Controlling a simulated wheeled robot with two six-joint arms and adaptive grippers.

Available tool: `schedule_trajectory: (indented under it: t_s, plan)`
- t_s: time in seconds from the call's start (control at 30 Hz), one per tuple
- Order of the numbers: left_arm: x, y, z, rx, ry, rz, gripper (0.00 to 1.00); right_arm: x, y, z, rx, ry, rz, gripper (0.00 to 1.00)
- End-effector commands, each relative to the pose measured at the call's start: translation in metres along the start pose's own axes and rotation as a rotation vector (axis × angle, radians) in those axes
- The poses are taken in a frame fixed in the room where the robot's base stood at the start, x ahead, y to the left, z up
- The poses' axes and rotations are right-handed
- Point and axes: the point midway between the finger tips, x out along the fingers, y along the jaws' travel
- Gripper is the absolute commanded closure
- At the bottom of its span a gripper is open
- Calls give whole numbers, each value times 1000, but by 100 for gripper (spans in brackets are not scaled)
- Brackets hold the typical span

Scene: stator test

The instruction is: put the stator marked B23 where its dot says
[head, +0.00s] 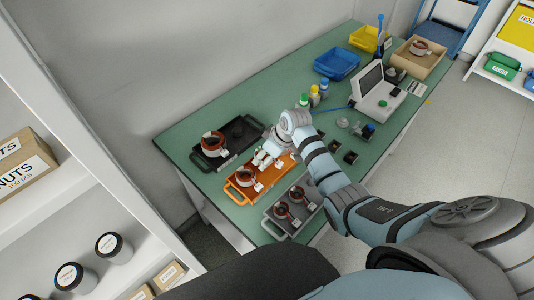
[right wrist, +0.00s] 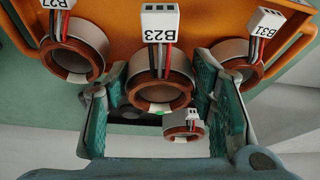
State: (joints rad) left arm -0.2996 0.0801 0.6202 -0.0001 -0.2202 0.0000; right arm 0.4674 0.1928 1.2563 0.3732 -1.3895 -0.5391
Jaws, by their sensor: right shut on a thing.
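The stator marked B23 (right wrist: 160,82) is a copper-wound ring with a white connector, and a small green dot (right wrist: 158,112) shows at its edge. My right gripper (right wrist: 158,95) is shut on it, with a green pad on each side. In the head view the right gripper (head: 266,158) is over the orange tray (head: 262,184), and I cannot make out B23 there. My left gripper is not in view.
A black tray (head: 222,160) with a stator (head: 213,143) lies behind left. A grey tray (head: 279,231) with stators is in front. Blue (head: 337,64) and yellow (head: 364,38) bins, bottles and a test device (head: 378,102) stand farther right. A cardboard box (head: 418,62) holds another stator.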

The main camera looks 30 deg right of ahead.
Motion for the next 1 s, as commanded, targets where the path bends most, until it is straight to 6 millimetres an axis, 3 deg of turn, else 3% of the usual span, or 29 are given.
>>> schedule_trajectory:
  t_s: [1.0]
  plan:
    - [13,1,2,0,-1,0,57,19,2,6,0,2,1,90]
